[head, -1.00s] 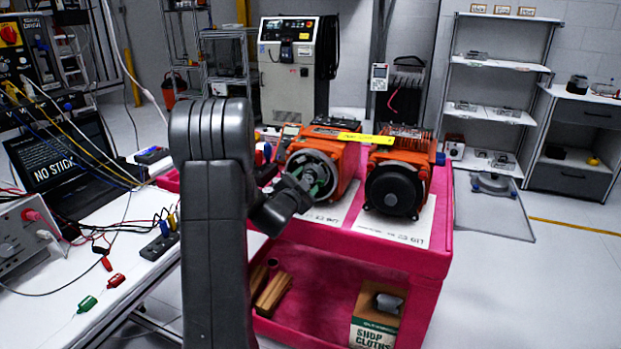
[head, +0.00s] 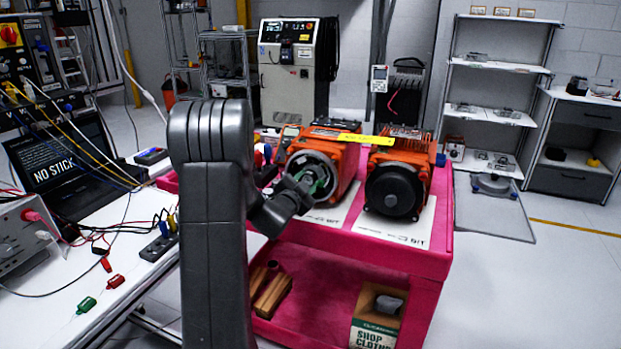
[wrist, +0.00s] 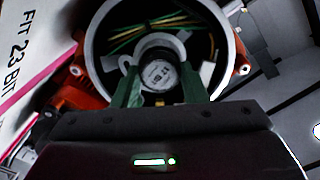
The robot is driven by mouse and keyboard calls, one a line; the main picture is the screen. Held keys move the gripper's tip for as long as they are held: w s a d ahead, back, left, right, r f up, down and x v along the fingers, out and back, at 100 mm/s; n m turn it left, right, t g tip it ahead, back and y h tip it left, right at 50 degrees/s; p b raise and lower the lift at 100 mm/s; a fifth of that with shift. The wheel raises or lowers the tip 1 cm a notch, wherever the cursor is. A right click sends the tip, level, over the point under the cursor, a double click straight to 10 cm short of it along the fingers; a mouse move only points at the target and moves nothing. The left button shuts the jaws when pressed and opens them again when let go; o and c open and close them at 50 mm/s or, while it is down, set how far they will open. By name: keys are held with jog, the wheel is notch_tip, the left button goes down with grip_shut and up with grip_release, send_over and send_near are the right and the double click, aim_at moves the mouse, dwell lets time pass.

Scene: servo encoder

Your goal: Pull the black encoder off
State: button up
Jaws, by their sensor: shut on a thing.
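The black encoder (wrist: 158,70) is a small round dark body with a pale printed label, inside the open round housing of the left orange motor (wrist: 92,40). My gripper (wrist: 163,92) has its green fingers on either side of the encoder, shut on it. In the head view my gripper (head: 317,184) reaches into the open front of the left motor (head: 347,161), and my arm hides part of that side. The encoder cannot be made out there. Green and yellow wires show behind it in the wrist view. I cannot tell whether it is still seated.
A second orange motor with a black round cover (head: 394,191) stands to the right on the pink cart (head: 440,240). White printed sheets (head: 408,226) lie under the motors. A yellow strip (head: 366,139) lies across their tops. A white bench (head: 60,310) with leads is at left.

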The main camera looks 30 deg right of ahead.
jog(key=shift+s+a, duration=0.1)
jog(key=shift+a, duration=0.05)
jog(key=shift+b+v, duration=0.55)
jog(key=shift+v, duration=0.7)
jog(key=b+v, duration=0.2)
jog(key=v, duration=0.4)
